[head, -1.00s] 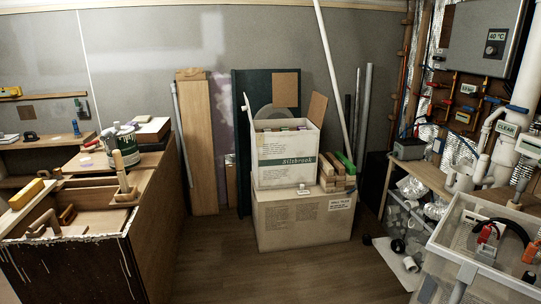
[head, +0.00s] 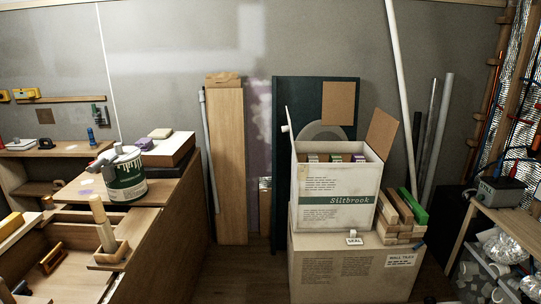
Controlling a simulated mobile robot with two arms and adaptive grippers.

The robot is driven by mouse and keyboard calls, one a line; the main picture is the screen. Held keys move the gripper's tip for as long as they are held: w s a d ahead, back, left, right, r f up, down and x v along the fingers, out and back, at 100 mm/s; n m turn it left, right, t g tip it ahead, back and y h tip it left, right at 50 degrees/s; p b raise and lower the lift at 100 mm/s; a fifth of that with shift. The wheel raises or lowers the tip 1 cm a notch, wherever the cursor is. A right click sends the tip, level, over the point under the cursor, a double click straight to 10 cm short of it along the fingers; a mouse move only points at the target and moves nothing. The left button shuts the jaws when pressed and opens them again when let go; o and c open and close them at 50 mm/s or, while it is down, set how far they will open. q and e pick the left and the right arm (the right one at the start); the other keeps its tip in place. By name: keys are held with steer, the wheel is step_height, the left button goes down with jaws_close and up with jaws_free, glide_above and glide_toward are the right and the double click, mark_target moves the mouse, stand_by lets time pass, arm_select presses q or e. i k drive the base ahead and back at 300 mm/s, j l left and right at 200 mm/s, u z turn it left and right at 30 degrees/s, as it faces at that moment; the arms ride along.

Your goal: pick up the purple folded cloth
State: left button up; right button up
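Neither of my grippers is in view.
The workbench (head: 165,215) fills the left side, with an open tray-like section in front. The Siltbrook box stands on a large carton (head: 335,270), with wood blocks (head: 398,218) beside it. Bare floor (head: 235,270) lies between bench and carton. Another bench (head: 505,222) stands at right.

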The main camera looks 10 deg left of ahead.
mark_target(149, 143)
steer(key=i+u, duration=0.2)
steer(key=i, duration=0.25)
steer(key=i+l+u, duration=0.2)
steer(key=i, duration=0.2)
steer(key=i+l+u, duration=0.25)
steer(key=i, duration=0.15)
